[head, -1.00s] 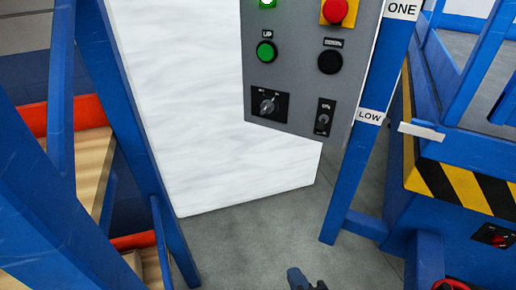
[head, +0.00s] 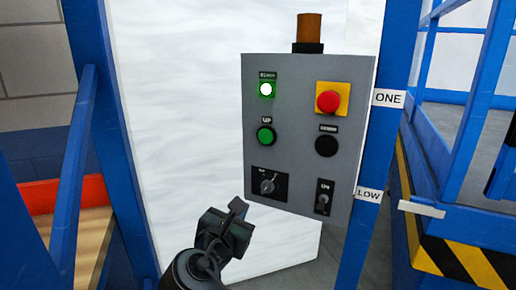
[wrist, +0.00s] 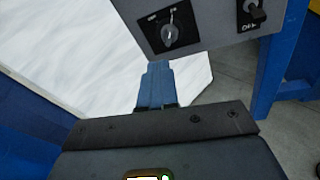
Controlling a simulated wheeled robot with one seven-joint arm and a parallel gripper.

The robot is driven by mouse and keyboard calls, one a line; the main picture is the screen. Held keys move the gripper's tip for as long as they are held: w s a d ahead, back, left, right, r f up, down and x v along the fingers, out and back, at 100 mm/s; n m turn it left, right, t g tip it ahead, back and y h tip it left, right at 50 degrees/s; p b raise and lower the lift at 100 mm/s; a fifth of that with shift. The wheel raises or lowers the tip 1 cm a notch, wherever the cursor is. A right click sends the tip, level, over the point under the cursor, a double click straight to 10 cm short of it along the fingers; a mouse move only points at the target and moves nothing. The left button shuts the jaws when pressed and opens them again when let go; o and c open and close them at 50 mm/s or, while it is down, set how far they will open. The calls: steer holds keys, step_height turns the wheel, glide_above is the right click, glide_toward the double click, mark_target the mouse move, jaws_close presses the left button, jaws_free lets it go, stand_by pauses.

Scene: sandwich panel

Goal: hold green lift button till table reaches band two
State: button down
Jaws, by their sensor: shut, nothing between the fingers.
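The grey control panel (head: 300,150) hangs in front of a white wall in the head view. The green button (head: 266,136) under the label UP is at its left middle. Above it a small green lamp (head: 266,90) is lit. My gripper (head: 238,207) is below and left of the panel, near the selector knob, apart from the green button. In the wrist view my gripper's fingers (wrist: 156,84) are together and empty, just below the panel's lower edge. The band plates ONE (head: 388,98) and LOW (head: 369,194) are on the blue post. A grey pointer (head: 421,208) sits just below LOW's height.
The blue lift table (head: 460,215) with striped edge stands right. Blue frame posts (head: 100,120) stand left.

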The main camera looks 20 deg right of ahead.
mark_target(264, 136)
step_height(264, 136, up, 11)
steer(key=w+a+h, duration=0.1)
steer(key=w+h, duration=0.2)
steer(key=shift+a+r+n+g+h, duration=0.2)
steer(key=shift+n+g+h, duration=0.1)
steer(key=shift+g, duration=0.1)
steer(key=p+x, duration=0.1)
steer(key=x, duration=1.3)
